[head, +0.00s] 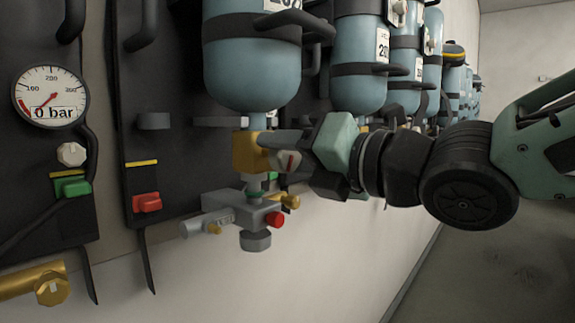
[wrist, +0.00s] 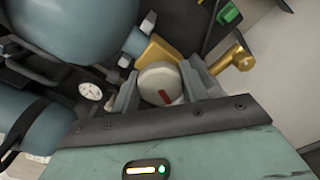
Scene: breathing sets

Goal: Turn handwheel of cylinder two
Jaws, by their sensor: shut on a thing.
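The handwheel (head: 289,161) is a pale round knob with a red mark, on the side of a brass valve block (head: 248,152) below the nearest blue cylinder (head: 250,65). My gripper (head: 292,150) reaches in from the right and is shut on the handwheel, one finger on each side. In the wrist view the handwheel (wrist: 158,86) sits between the two grey fingers, its red mark facing the camera. In the head view the fingers hide part of it. I cannot read a cylinder number two on the labels.
Below the valve is a grey regulator (head: 240,208) with a red knob (head: 274,219). A gauge (head: 50,91) at the left reads 0 bar. More blue cylinders (head: 360,60) hang along the wall behind my gripper. Floor at the lower right is clear.

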